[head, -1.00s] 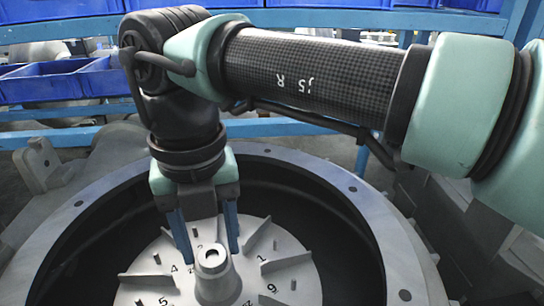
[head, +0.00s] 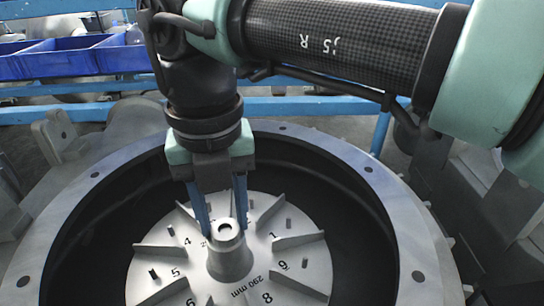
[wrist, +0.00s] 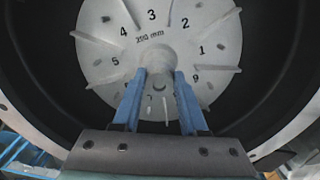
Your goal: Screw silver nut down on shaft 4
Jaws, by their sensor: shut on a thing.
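My gripper (head: 226,234) points down into the wheel. The numbered grey wheel (head: 310,284) has radial fins and short dark studs. The stud by number 4, shaft 4 (head: 170,230), stands left of my gripper.
A wide grey housing ring (head: 60,234) with bolt holes surrounds the wheel, its dark inner wall rising around my gripper. Raised fins stand between the studs. Blue bins (head: 60,58) and a blue rail (head: 70,112) lie behind.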

